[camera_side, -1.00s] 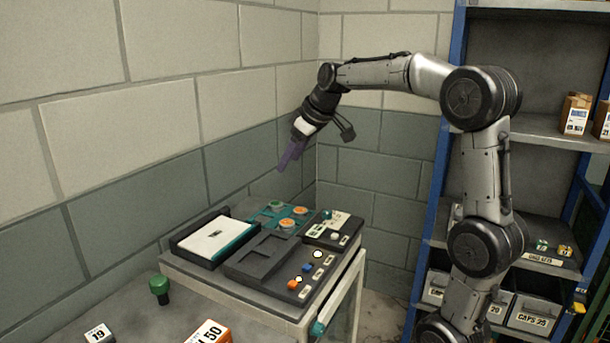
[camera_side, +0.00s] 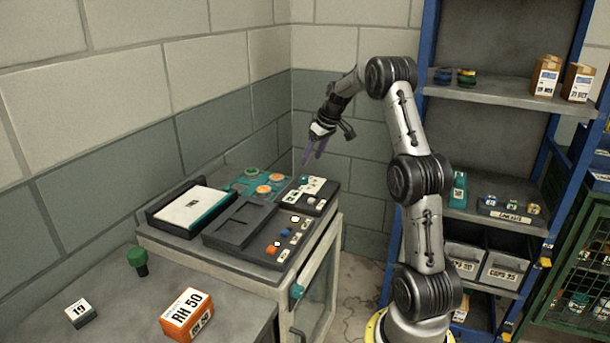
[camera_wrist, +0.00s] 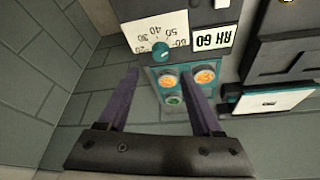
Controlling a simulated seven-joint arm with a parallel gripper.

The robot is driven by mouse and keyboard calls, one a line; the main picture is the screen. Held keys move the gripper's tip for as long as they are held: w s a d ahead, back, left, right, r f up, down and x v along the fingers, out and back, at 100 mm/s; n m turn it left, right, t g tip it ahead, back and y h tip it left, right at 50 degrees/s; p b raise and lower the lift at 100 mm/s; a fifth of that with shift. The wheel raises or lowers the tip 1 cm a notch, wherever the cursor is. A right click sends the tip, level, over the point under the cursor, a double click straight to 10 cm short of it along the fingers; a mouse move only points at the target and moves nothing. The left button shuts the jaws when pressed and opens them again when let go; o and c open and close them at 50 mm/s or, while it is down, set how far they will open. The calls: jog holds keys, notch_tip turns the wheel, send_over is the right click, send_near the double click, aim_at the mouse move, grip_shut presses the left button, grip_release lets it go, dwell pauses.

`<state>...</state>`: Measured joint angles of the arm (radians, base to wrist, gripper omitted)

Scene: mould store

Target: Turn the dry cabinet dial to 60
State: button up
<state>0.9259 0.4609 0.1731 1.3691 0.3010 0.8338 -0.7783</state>
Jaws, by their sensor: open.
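In the side view the knob (camera_side: 304,180) stands at the back right of the cabinet top (camera_side: 160,238). My gripper (camera_side: 312,160) is open and empty, pointing down above the knob, apart from it. In the wrist view its purple fingers (camera_wrist: 160,74) are spread, with the knob just beyond their tips.
A teal plate (camera_side: 240,186) with orange and green round parts lies beside the dial panel. A dark panel (camera_side: 240,222) with buttons and a white-topped tray (camera_side: 192,210) are nearby. An RH 50 box (camera_side: 187,314) and a green knob (camera_side: 137,257) stand in front. Walls close the back left.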

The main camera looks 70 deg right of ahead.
aim_at(304, 177)
jog(key=x, duration=0.8)
jog(key=shift+w+f, duration=0.1)
jog(key=shift+f, duration=0.2)
jog(key=shift+c, duration=0.3)
grip_shut()
